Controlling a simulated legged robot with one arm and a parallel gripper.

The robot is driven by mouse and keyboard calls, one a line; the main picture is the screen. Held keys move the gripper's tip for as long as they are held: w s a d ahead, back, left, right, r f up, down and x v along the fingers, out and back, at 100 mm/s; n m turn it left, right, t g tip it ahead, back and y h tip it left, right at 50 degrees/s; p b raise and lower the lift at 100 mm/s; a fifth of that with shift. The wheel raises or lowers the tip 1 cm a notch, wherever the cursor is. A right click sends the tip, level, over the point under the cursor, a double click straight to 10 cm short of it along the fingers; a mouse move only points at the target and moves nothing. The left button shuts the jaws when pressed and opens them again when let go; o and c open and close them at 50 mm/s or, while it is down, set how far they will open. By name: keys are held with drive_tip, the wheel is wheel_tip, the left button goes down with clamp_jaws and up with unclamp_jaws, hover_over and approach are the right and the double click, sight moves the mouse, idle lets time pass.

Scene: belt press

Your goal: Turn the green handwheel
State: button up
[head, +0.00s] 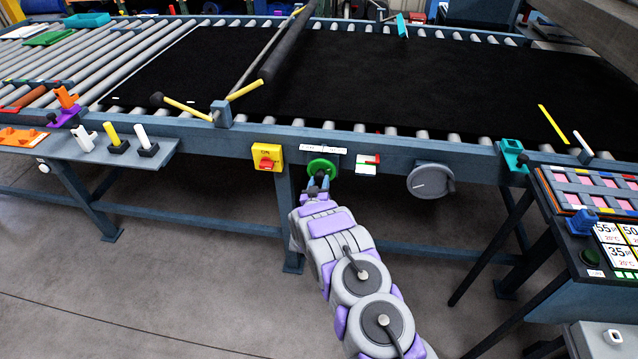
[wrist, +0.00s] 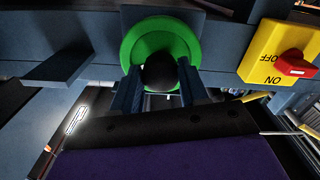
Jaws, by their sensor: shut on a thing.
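The green handwheel (head: 321,168) sits on the front rail of the belt press, between the yellow switch and the grey dial. In the wrist view the handwheel (wrist: 160,40) faces me as a green disc with a dark round knob (wrist: 160,72) at its lower part. My gripper (head: 319,187) reaches up to the wheel from below. In the wrist view its two blue fingers (wrist: 160,88) stand on either side of the dark knob and are shut on it. The fingers hide part of the wheel's lower rim.
A yellow switch box with a red knob (head: 267,158) is just left of the wheel; it also shows in the wrist view (wrist: 275,52). A grey dial (head: 430,181) is to the right. A table leg (head: 288,225) stands below left. A control panel (head: 590,200) stands at the right.

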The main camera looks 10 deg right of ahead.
drive_tip(key=n, duration=0.2)
drive_tip(key=n+p, duration=0.1)
drive_tip(key=n, duration=0.3)
drive_tip(key=shift+r, duration=0.25)
drive_tip(key=n+p, duration=0.2)
drive_tip(key=n, duration=0.4)
drive_tip(key=shift+a+n, duration=0.1)
drive_tip(key=shift+n, duration=0.3)
drive_tip(key=shift+p, duration=0.3)
drive_tip(key=o, duration=1.1)
drive_tip(key=shift+a+f, duration=0.1)
drive_tip(key=shift+f, duration=0.05)
drive_tip(key=shift+c, duration=0.2)
